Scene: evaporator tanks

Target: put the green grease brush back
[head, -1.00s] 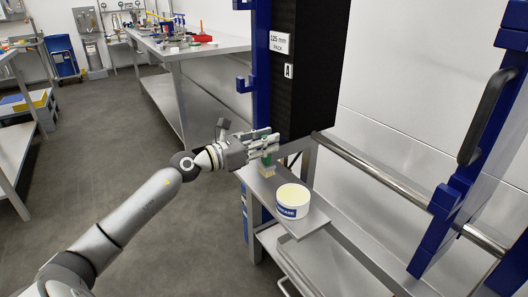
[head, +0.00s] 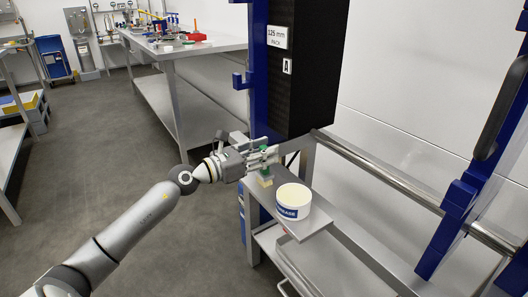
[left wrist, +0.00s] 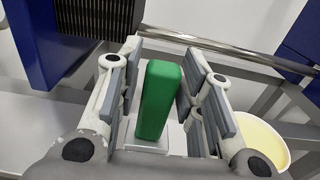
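The green grease brush (head: 265,172) stands upright at the far left end of the small steel shelf, pale bristles downward, beside the grease tub. In the left wrist view its green handle (left wrist: 160,100) lies between the fingers of my left gripper (head: 268,158). The fingers are spread, with gaps beside the handle, so the gripper is open around it. The bristle end looks to be resting on the shelf. The white grease tub (head: 293,202), with a blue label and pale yellow grease, stands just right of the brush. My right gripper is not in view.
The steel shelf (head: 309,228) is narrow. A blue frame with a black filter pack (head: 313,70) rises right behind the gripper. A steel rail (head: 390,183) runs along the right. A workbench (head: 195,47) stands at the back; the grey floor at left is clear.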

